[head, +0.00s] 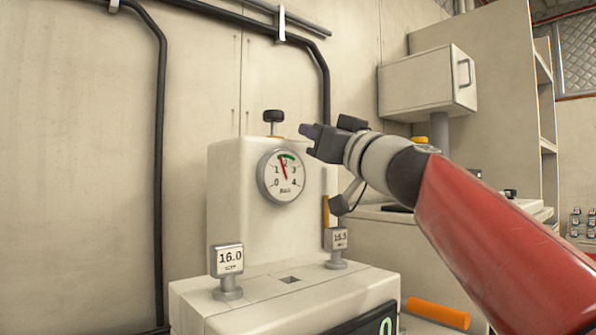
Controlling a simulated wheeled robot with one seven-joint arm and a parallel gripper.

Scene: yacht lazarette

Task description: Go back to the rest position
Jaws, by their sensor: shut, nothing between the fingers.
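My gripper (309,136) is at the end of my red arm, which reaches in from the lower right. Its fingers look closed and empty. It is in front of the pale machine, just right of the round gauge (281,176) and a black knob (273,117) on top. The gauge's red needle points near 2, by a green band. I cannot tell how far the fingertips are from the machine housing (228,172).
An orange cylinder (438,312) lies low at the right. Black pipes (160,150) run along the wall.

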